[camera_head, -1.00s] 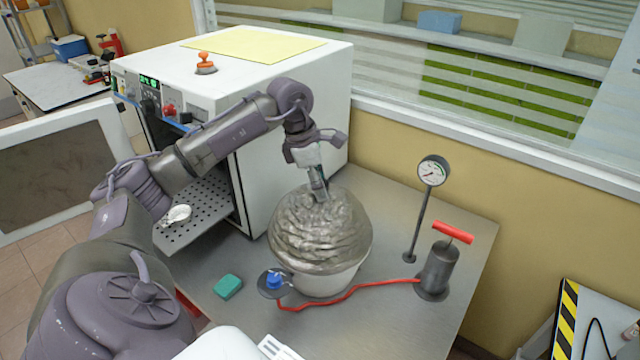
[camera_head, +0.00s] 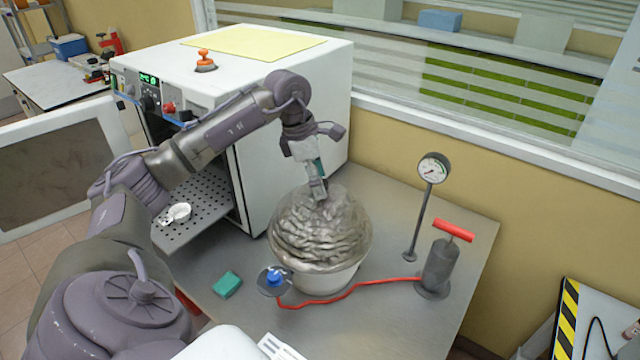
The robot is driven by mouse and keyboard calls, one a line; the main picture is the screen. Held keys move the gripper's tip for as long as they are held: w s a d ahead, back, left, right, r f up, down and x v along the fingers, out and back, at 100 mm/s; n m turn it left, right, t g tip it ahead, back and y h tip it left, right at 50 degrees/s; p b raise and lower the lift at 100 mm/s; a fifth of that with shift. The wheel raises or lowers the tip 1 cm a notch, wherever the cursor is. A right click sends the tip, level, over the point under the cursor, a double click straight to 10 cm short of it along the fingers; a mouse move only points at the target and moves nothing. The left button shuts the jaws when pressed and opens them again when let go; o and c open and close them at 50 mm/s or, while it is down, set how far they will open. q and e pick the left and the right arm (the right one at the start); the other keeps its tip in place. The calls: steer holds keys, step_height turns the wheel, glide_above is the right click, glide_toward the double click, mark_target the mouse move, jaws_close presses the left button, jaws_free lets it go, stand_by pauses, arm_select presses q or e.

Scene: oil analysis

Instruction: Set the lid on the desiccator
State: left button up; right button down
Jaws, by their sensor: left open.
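The desiccator (camera_head: 325,280) is a white bowl standing on the grey metal bench. A glossy, rippled, see-through dome lid (camera_head: 318,235) sits over its top, with its rim appearing to meet the bowl. Whether it is seated evenly all round I cannot tell. My left gripper (camera_head: 318,192) is above the dome, its fingers pointing down at the top of the lid, where a knob would be hidden by the fingers. It is open, and whether it touches the lid is unclear. My right gripper is not in view.
A white oven (camera_head: 300,110) with an open door (camera_head: 62,172) and perforated shelf (camera_head: 195,210) stands behind left. A red hose (camera_head: 370,288) runs from a blue valve (camera_head: 275,277) to a hand pump (camera_head: 440,262). A gauge (camera_head: 432,168) and green block (camera_head: 227,285) stand nearby. The bench's front right is clear.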

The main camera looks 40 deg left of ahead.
arm_select(q)
steer(key=v, duration=1)
steer(key=shift+r, duration=0.25)
steer(key=shift+s, duration=0.2)
